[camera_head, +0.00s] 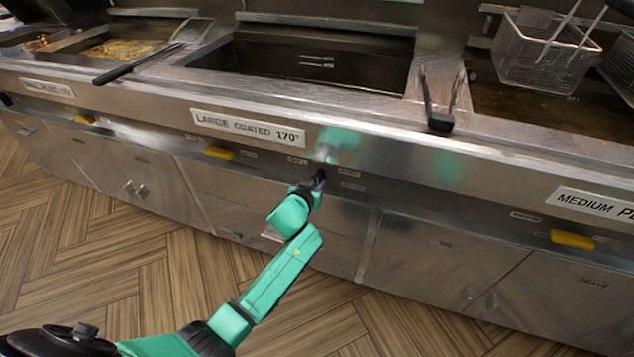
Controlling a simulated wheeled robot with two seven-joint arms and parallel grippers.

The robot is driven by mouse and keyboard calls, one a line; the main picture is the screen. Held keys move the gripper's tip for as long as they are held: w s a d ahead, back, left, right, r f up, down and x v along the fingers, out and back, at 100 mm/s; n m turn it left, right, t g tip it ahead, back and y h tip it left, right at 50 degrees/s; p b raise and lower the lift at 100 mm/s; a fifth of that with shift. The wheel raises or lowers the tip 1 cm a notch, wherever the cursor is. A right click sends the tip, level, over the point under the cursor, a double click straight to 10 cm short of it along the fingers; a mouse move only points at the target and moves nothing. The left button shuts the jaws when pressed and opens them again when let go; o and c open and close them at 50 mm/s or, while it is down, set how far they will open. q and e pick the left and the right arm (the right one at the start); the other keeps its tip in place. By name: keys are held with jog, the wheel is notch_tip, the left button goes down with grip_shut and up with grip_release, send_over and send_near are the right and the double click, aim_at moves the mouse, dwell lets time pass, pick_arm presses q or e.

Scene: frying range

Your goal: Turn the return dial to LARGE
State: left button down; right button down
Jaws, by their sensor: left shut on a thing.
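My left gripper (319,180), at the end of the green arm, reaches the front panel of the fryer range (400,190). It is shut on the return dial, which sits among small labels below the large "LARGE COATED 170°" sign (248,128). The dial is mostly hidden behind the dark fingers, so its pointer and setting cannot be read. A small label (297,160) is left of the fingers, and another label (349,171) is to their right; their words are too small to read surely. My right gripper is not in view.
Yellow handles (219,153) (572,239) stick out along the panel. A wire basket (545,50) hangs at the upper right. A dark-handled skimmer (130,68) lies at the left. The wood floor is clear.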

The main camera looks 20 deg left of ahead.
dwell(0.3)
pick_arm(q)
jog(key=c, duration=0.7)
grip_release()
jog(key=shift+s, duration=0.1)
jog(key=shift+s+r, duration=0.2)
jog(key=shift+s, duration=0.05)
jog(key=p+v, duration=0.2)
jog(key=v, duration=1.1)
jog(key=shift+s+r, duration=0.1)
jog(key=shift+s, duration=0.35)
